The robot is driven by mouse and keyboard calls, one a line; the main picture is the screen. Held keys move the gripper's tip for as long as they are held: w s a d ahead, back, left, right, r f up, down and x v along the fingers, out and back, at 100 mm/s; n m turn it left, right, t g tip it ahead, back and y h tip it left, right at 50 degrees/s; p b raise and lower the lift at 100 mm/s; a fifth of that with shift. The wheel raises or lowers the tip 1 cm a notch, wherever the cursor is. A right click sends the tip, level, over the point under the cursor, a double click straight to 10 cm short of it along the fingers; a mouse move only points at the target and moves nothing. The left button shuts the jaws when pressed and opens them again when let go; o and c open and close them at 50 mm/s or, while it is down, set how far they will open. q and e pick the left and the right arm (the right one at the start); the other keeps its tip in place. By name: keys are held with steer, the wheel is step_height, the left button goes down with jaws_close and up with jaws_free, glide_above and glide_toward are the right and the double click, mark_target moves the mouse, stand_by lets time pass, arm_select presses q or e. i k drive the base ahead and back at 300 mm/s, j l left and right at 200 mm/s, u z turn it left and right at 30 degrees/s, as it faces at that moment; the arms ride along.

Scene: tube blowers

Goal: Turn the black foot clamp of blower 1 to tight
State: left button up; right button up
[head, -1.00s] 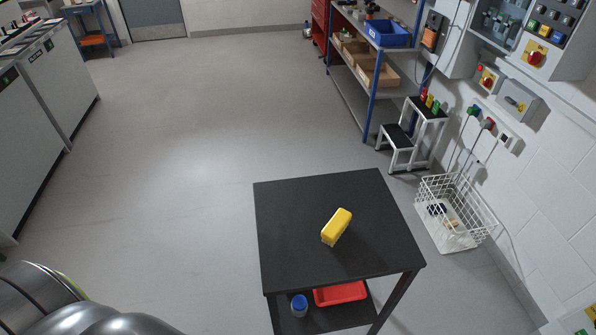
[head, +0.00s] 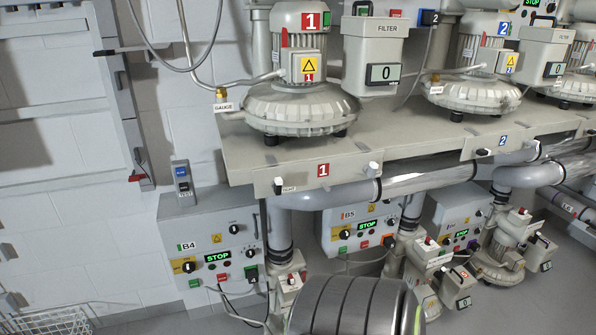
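Blower 1 (head: 303,103) stands on a beige bench at upper centre in the head view, with a red "1" sign on its motor and another on the bench front. On the bench's front edge below it, left of the lower "1", is a small clamp with a black part (head: 278,185) and a small label beside it. A second, white-topped clamp (head: 373,169) sits to the right. I cannot tell how far either is turned. Neither gripper is in view; only a rounded grey part of my arm shows at the bottom.
Blower 2 (head: 476,85) stands to the right on the bench, with a filter box (head: 378,55) between. Below are control box B4 (head: 212,250), box B5 (head: 350,225) and large pipes. A wire basket (head: 55,322) is at lower left.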

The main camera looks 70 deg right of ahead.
mark_target(277, 184)
steer(key=k+l+z, duration=0.1)
steer(key=z, duration=2.2)
